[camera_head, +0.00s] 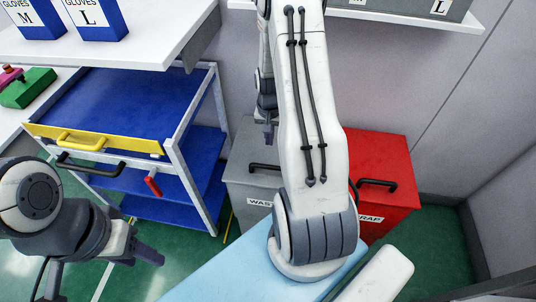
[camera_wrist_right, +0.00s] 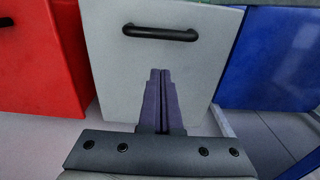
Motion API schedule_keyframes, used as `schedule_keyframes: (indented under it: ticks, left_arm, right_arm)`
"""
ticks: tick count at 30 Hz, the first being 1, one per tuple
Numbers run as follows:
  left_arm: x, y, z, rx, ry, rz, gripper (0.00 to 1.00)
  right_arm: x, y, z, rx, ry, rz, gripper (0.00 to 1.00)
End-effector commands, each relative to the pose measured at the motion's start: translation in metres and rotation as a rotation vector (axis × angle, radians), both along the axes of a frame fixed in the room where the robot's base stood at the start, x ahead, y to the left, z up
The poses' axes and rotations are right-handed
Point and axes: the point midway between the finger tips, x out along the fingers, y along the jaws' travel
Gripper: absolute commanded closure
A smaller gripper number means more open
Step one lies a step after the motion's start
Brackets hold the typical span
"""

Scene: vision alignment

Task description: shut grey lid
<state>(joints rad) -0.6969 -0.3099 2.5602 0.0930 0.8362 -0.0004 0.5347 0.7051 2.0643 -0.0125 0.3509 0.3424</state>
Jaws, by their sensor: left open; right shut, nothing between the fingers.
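The grey lid (camera_head: 250,172) covers the grey waste bin, which stands between the blue trolley and the red bin. It looks flat and down, with a black handle near its front edge. My right arm hides part of it in the head view. In the right wrist view the grey lid (camera_wrist_right: 190,70) fills the middle, its black handle (camera_wrist_right: 160,33) at the top. My right gripper (camera_wrist_right: 160,72) is shut and empty over the lid; I cannot tell whether it touches. In the head view it shows partly behind the arm (camera_head: 269,132). My left gripper (camera_head: 148,256) is open and empty at lower left, well away from the lid.
The red bin (camera_head: 385,165) with a black handle stands right of the grey bin. The blue trolley (camera_head: 130,100) with a yellow-fronted top tray stands left. A white shelf (camera_head: 110,45) holds glove boxes (camera_head: 97,18). A light blue surface (camera_head: 215,275) lies in front. Green floor shows at right.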

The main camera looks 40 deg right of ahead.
Motion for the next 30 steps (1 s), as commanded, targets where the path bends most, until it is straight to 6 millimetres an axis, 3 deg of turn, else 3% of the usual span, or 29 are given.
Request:
schedule_keyframes:
  ticks: [4, 12, 30]
  left_arm:
    - [0.0, 0.0, 0.0, 0.0, 0.0, 0.0, 0.5]
    - [0.0, 0.0, 0.003, 0.0, 0.0, 0.0, 0.5]
    - [0.0, 0.0, 0.004, 0.0, 0.0, 0.0, 0.5]
  right_arm:
    - [0.0, 0.0, -0.032, 0.002, 0.003, 0.001, 1.0]
    - [-0.013, 0.016, -0.058, 0.001, 0.002, 0.003, 1.0]
    - [-0.014, 0.018, -0.061, -0.001, -0.001, 0.001, 1.0]
